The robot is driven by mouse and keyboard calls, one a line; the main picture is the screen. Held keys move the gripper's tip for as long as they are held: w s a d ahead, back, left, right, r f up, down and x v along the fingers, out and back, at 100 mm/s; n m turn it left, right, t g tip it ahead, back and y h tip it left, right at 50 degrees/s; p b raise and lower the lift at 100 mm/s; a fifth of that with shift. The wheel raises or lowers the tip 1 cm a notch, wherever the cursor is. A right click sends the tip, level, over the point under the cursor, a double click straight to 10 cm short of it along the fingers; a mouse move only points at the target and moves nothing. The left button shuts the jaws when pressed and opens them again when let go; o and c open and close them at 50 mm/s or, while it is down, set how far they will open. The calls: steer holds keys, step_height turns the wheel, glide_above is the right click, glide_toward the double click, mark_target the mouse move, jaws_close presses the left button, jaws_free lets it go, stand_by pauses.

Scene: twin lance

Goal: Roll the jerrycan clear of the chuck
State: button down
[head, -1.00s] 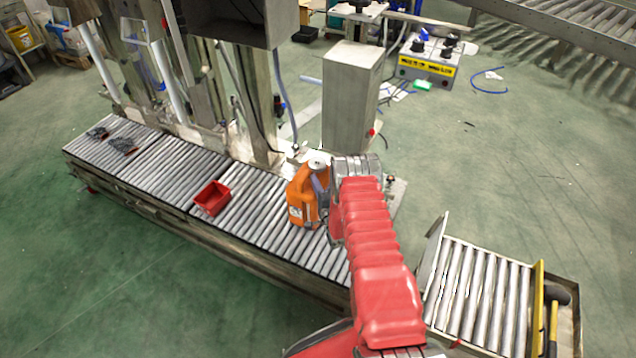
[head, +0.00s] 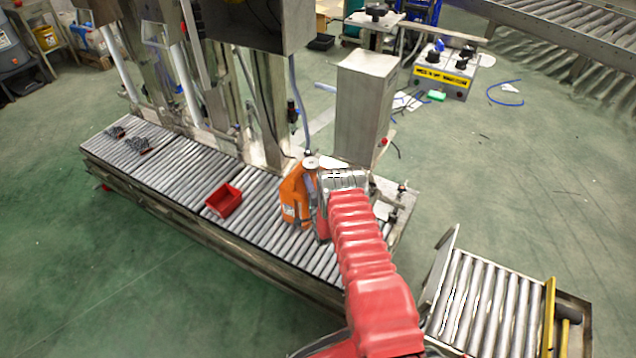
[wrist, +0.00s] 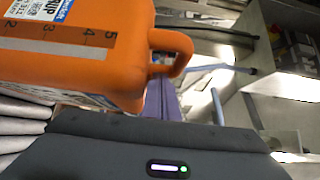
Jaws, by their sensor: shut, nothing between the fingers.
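The orange jerrycan (head: 293,197), with a pale cap, stands upright on the roller conveyor (head: 262,214). In the wrist view the jerrycan (wrist: 75,60) fills the upper left, with its scale, label and loop handle in sight. My gripper (head: 312,188) is at the jerrycan's right side, shut with nothing held. Its purple-grey fingers also show in the wrist view (wrist: 163,98), beside the jerrycan under the handle. I cannot tell whether they touch it. I cannot clearly pick out the chuck among the machine parts behind.
A red bin (head: 223,199) sits on the rollers left of the jerrycan, with bare rollers between. A steel column (head: 364,112) stands behind my arm. Machine uprights line the conveyor's back edge. A separate short roller table (head: 483,300) is at the lower right.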

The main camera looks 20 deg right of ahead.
steer(key=shift+w+a, duration=0.1)
stand_by(0.3)
steer(key=s+d, duration=0.1)
steer(key=s, duration=1.2)
stand_by(1.0)
steer(key=shift+d, duration=0.1)
stand_by(0.9)
